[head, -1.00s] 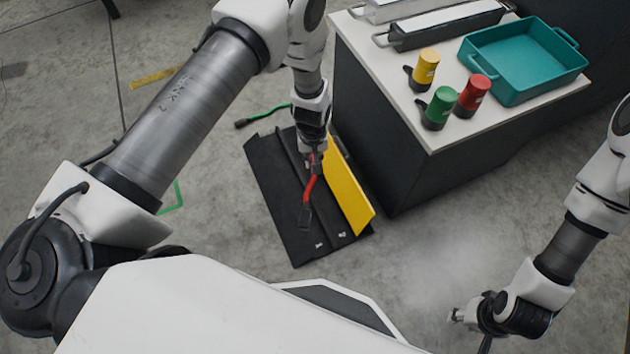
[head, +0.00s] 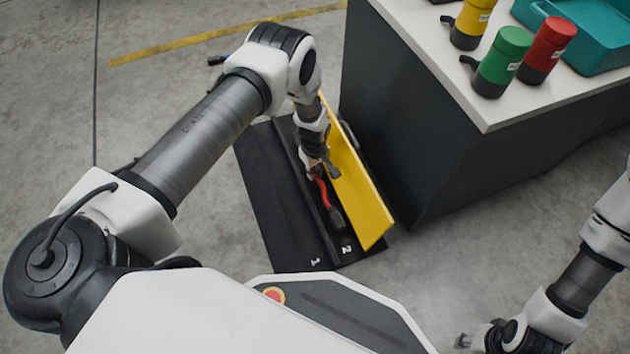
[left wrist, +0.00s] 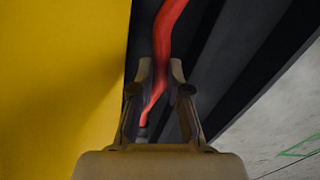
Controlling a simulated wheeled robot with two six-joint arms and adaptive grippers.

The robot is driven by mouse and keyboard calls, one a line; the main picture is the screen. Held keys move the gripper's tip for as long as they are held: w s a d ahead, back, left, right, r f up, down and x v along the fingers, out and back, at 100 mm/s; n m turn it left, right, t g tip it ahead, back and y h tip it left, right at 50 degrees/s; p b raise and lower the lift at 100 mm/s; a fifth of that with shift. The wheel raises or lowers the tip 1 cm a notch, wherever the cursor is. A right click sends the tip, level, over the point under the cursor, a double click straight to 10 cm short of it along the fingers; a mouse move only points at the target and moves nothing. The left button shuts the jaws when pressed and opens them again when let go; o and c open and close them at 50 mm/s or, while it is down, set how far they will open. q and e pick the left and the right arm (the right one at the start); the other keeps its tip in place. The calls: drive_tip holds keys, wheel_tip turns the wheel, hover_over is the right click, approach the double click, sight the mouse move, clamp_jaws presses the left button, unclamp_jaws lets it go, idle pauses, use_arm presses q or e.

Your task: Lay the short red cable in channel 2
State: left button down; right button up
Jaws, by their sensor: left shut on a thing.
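The short red cable (head: 323,190) has a dark end plug (head: 336,218). It lies along channel 2, between the black divider (head: 312,192) and the yellow wall (head: 362,195); I cannot tell whether it touches the channel floor. A white "2" (head: 346,248) marks this channel and a "1" marks the wider one to the left. My left gripper (head: 324,172) points down into channel 2, shut on the cable. In the left wrist view the red cable (left wrist: 170,35) runs between the fingertips (left wrist: 162,75). My right gripper (head: 468,341) is at the bottom edge, its jaws unclear.
A dark cabinet with a white top (head: 430,45) stands close right of the yellow wall. It carries yellow (head: 472,22), green (head: 505,55) and red (head: 549,48) cups and a teal tray (head: 590,40). Channel 1's black floor (head: 262,190) is bare. Floor on the left is free.

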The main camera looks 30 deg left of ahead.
sight(315, 183)
use_arm(q)
wheel_tip(315, 183, down, 4)
drive_tip(key=shift+r+b, duration=0.25)
drive_tip(key=shift+b, duration=0.4)
drive_tip(key=shift+f, duration=0.2)
drive_tip(key=c, duration=1.4)
unclamp_jaws()
drive_tip(key=shift+r, duration=0.1)
